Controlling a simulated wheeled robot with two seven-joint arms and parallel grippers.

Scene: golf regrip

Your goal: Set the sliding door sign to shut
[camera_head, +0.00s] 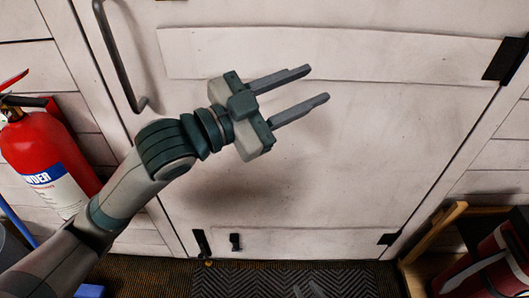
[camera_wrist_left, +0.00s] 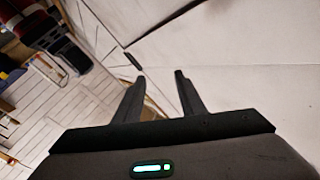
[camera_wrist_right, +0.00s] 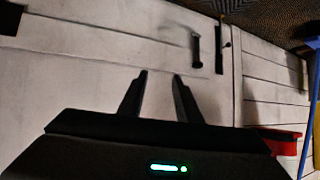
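No sign can be made out in any view. A large off-white panelled door (camera_head: 380,150) fills the middle of the head view, with a dark bar handle (camera_head: 122,65) at its upper left. My left gripper (camera_head: 318,83) is open and empty in front of the door's upper part; its spread fingers also show in the left wrist view (camera_wrist_left: 160,77). My right gripper (camera_wrist_right: 161,76) is open and empty, facing white boards; only grey tips show at the head view's bottom edge. A small dark fitting (camera_wrist_right: 197,50) and a dark strip (camera_wrist_right: 218,48) lie beyond its fingers.
A red fire extinguisher (camera_head: 45,150) stands left of the door. A dark ribbed mat (camera_head: 240,280) lies at the door's foot. The space before the door's right half looks clear.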

